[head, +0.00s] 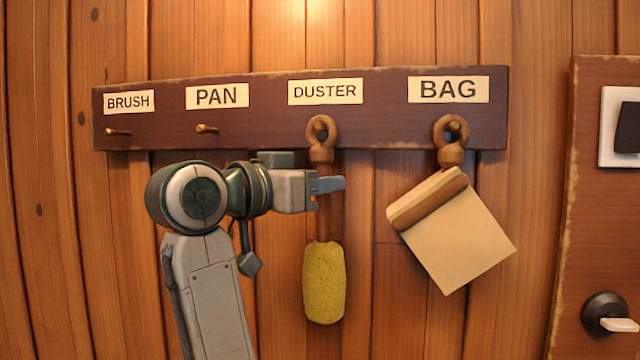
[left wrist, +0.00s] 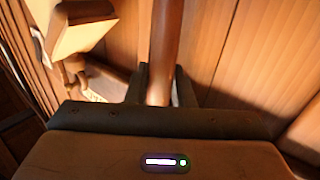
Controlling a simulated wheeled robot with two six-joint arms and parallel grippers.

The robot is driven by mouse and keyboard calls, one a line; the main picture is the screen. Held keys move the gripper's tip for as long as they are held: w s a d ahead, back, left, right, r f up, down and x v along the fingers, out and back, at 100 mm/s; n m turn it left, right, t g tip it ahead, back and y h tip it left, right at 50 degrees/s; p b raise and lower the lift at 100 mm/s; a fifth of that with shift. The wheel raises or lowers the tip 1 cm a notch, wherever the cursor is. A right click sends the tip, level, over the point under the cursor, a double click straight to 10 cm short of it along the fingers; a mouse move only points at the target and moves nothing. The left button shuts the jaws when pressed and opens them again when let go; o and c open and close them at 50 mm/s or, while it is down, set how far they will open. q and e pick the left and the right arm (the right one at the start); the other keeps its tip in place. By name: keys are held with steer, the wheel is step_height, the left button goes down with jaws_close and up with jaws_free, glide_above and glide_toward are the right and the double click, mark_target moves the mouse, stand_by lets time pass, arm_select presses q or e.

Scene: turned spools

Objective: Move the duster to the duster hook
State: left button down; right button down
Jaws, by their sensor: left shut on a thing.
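The duster has a yellow head (head: 324,284) and a brown handle that ends in a ring (head: 321,131) at the top. It hangs upright in the head view below the DUSTER label (head: 325,91), with its ring around the duster hook (head: 319,128). My left gripper (head: 328,184) is shut on the duster's handle, below the ring. In the left wrist view the handle (left wrist: 165,50) runs between the two fingers (left wrist: 161,85). My right gripper is not in view.
The rack board (head: 270,125) also has BRUSH (head: 118,132) and PAN (head: 207,128) hooks, both bare. A bag (head: 452,232) hangs tilted from the BAG hook on the right. A panel with a switch (head: 628,127) and a knob (head: 606,314) stands at the far right.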

arm_select(q)
steer(key=c, duration=1.2)
jaws_free()
steer(key=shift+o, duration=0.2)
steer(key=shift+s, duration=0.1)
